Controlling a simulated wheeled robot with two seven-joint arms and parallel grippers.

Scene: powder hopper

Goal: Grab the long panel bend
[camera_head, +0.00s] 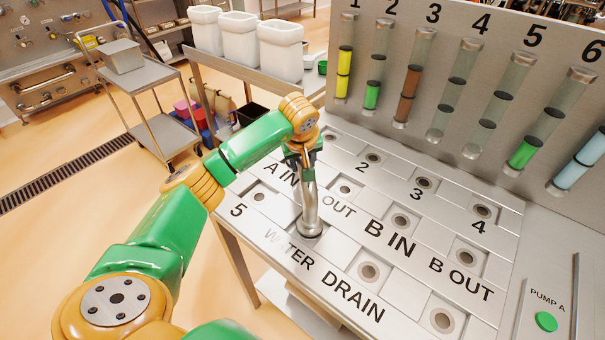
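The long panel bend (309,203), a shiny steel pipe, stands on the grey port panel (405,285). Its near lower end sits at the port by the WATER label, and its body partly covers the lettering around A IN and A OUT. My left gripper (304,158) comes down from above at the upper end of the bend. It is at or touching the pipe there, but its fingertips are small and partly hidden, so I cannot tell whether they are closed on it. My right gripper is not in view.
Round ports lie open across the panel, including port 3 (424,183) and port 4 (483,211). Numbered tubes stand along the back wall. A green PUMP A button (545,321) is at lower right. White bins (281,50) and a metal cart (150,78) stand at the back left.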

